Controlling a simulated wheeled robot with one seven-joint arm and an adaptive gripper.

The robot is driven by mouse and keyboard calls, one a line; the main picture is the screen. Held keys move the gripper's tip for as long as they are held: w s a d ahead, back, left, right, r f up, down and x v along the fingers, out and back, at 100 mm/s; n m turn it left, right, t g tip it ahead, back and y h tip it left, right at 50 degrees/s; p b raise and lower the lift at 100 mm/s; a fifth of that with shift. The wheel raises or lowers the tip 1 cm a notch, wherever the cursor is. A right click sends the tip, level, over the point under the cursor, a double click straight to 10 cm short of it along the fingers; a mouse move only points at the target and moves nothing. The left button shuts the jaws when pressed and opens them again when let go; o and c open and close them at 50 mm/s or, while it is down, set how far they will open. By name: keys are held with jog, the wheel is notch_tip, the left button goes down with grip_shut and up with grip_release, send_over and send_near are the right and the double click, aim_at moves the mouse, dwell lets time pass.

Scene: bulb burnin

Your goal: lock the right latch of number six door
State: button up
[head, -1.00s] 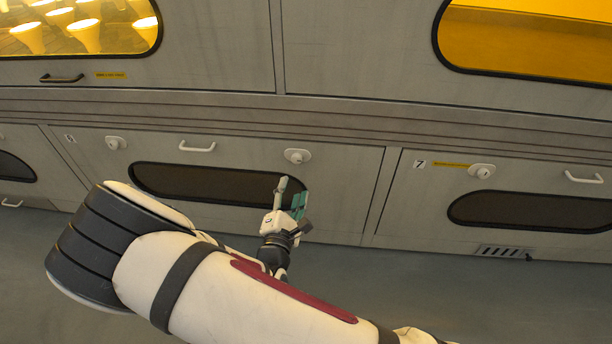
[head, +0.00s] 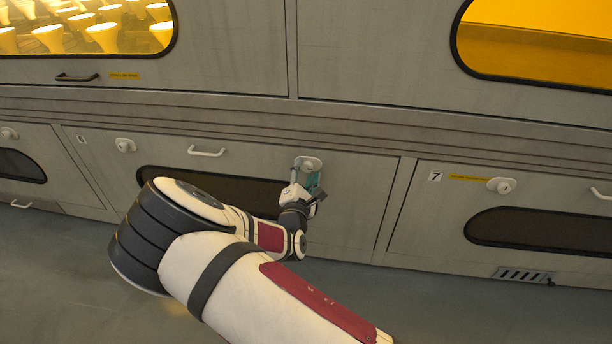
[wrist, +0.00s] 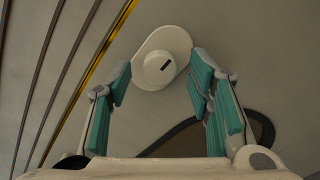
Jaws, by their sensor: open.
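The number six door (head: 345,200) is the closed lower panel left of the door marked 7, with a white handle and a dark oval window. Its right latch (head: 309,163) is a white round knob on an oval plate, partly covered by my fingers in the head view. In the wrist view the latch (wrist: 160,66) lies ahead, between and beyond my fingertips, with a short dark slot on its knob. My gripper (wrist: 160,85) is open and empty, its teal pads on either side of the latch. I cannot tell whether they touch it. It also shows in the head view (head: 308,180).
The left latch (head: 125,145) and the handle (head: 207,151) of the same door stick out to the left. Door 7's latch (head: 501,185) is to the right. Upper windows show yellow light, with several bulbs at left. The floor in front looks clear.

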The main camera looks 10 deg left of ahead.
jog(key=shift+w, duration=0.45)
grip_shut()
